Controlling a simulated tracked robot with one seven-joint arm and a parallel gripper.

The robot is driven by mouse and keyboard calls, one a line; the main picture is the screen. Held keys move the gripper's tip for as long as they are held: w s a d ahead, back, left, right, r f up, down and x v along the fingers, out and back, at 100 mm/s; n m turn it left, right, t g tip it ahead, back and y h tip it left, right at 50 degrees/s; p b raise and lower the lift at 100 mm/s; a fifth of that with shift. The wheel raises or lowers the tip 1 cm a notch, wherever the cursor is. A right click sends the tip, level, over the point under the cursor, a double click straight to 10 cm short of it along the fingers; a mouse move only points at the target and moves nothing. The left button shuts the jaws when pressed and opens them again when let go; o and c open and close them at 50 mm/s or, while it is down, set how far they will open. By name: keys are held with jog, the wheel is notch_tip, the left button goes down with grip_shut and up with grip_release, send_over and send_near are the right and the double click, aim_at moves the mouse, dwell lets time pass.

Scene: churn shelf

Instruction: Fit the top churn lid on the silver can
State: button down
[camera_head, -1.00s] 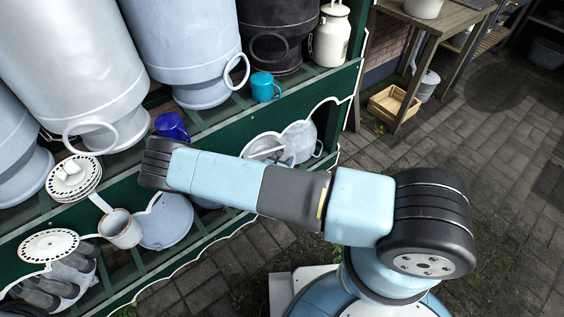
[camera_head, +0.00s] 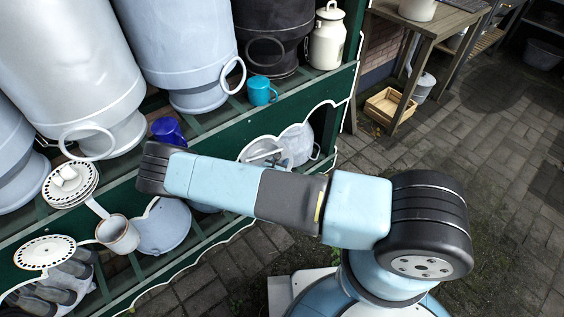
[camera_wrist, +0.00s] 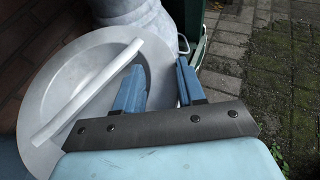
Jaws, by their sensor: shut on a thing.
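In the wrist view my gripper (camera_wrist: 158,88) has its two blue fingers at the rim of a round grey lid (camera_wrist: 62,72) with a pale bar handle. One finger is over the lid's face, the other is beyond its edge; it is shut on the lid.
A blue mug (camera_head: 168,130) and a teal mug (camera_head: 260,91) stand at the front of the green shelf. A cream churn (camera_head: 327,38) is right. Paving at right is open.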

jog(key=shift+s+f, duration=0.2)
dwell(0.3)
jog(key=s+d, duration=0.1)
jog(key=s, duration=0.1)
jog(key=s+d, duration=0.2)
jog(key=shift+s, duration=0.1)
dwell(0.4)
jog(key=c, duration=0.7)
grip_release()
jog(key=shift+o, duration=0.2)
